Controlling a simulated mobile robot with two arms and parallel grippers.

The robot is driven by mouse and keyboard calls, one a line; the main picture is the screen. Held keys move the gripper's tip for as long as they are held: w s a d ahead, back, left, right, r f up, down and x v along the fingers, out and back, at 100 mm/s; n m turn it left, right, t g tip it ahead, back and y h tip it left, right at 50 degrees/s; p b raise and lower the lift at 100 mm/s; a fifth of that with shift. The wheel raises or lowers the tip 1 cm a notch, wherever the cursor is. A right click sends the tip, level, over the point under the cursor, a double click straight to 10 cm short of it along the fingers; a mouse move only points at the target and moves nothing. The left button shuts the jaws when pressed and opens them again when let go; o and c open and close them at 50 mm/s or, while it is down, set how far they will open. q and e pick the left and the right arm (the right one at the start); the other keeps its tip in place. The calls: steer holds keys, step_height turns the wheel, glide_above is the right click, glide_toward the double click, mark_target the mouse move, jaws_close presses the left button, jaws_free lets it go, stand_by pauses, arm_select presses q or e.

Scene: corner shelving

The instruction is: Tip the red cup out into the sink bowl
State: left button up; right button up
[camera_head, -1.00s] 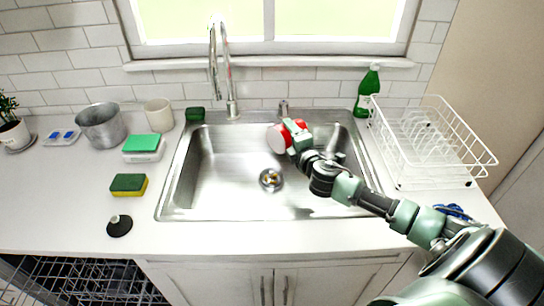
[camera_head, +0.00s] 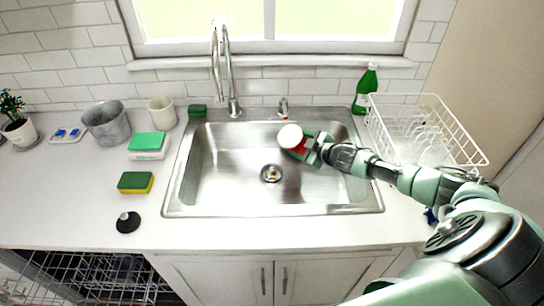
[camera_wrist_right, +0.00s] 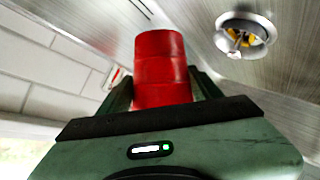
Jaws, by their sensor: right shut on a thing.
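The red cup (camera_head: 300,149) is held over the back right part of the sink bowl (camera_head: 226,160), with a round white end facing up and left toward the head camera. I cannot tell whether that white end is its inside or its base. My right gripper (camera_head: 304,148) is shut on the cup, its arm reaching in from the right. In the right wrist view the red cup (camera_wrist_right: 162,68) stands between the dark green fingers (camera_wrist_right: 160,92). The sink drain (camera_wrist_right: 243,36) shows beyond it to the right. My left gripper is out of view.
A green bottle (camera_head: 365,90) and white dish rack (camera_head: 480,160) stand right. Sponges (camera_head: 136,182), a metal bucket (camera_head: 106,124) and a beige cup (camera_head: 162,112) stand left.

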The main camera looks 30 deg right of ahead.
mark_target(304, 142)
steer(key=shift+w+d+f+m+y+b, duration=0.25)
steer(key=shift+d+f+m+y+b, duration=1)
steer(key=shift+b, duration=0.55)
steer(key=shift+d+r, duration=0.1)
steer(key=shift+r, duration=0.2)
steer(key=shift+d+r+m+y, duration=0.2)
steer(key=shift+m+y, duration=0.25)
steer(key=shift+m, duration=0.2)
